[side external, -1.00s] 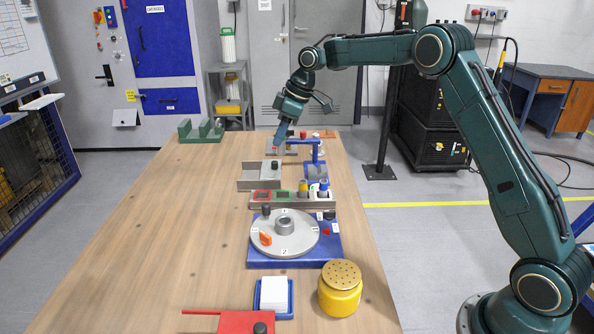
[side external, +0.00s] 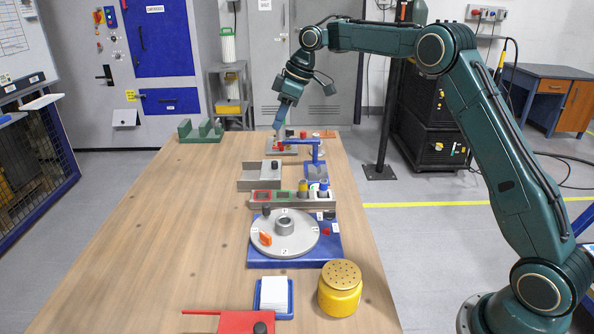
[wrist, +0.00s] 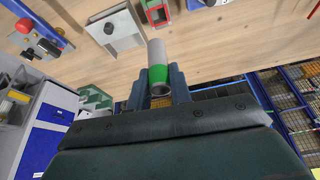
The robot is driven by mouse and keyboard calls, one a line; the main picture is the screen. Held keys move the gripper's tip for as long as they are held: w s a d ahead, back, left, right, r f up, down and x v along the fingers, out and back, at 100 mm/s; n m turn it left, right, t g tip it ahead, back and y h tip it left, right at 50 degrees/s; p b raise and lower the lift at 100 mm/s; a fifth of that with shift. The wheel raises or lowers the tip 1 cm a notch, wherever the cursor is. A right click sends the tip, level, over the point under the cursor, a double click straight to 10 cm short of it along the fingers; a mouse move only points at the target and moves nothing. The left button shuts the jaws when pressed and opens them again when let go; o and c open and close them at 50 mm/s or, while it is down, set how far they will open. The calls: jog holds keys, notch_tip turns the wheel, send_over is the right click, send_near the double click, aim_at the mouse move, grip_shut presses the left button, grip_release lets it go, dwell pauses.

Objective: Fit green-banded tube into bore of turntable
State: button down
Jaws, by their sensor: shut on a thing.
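The tube with a green band (wrist: 157,73) is in my gripper in the wrist view, a pale grey cylinder standing out past the jaws. My gripper (wrist: 157,92) is shut on it near its banded end.
A rack (side external: 292,204) with red and green framed slots and several tubes stands behind the turntable. A grey tray (side external: 258,183), a blue post with an arm (side external: 316,160) and a green block (side external: 200,132) stand farther back. A yellow jar (side external: 340,290) is in front. The table's left side is clear.

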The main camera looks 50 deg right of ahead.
jog(key=shift+a, duration=0.1)
jog(key=a, duration=0.1)
notch_tip(320, 180, up, 4)
jog(key=m+h, duration=0.1)
jog(key=m, duration=0.2)
send_over(279, 219)
jog(key=s, duration=0.1)
jog(key=shift+s+d+f+t, duration=0.1)
jog(key=shift+s+d+t, duration=0.15)
jog(key=shift+t, duration=0.15)
jog(key=shift+w+f, duration=0.1)
notch_tip(279, 219, down, 16)
jog(key=shift+r, duration=0.2)
jog(key=shift+f, duration=0.15)
jog(key=shift+f, duration=2)
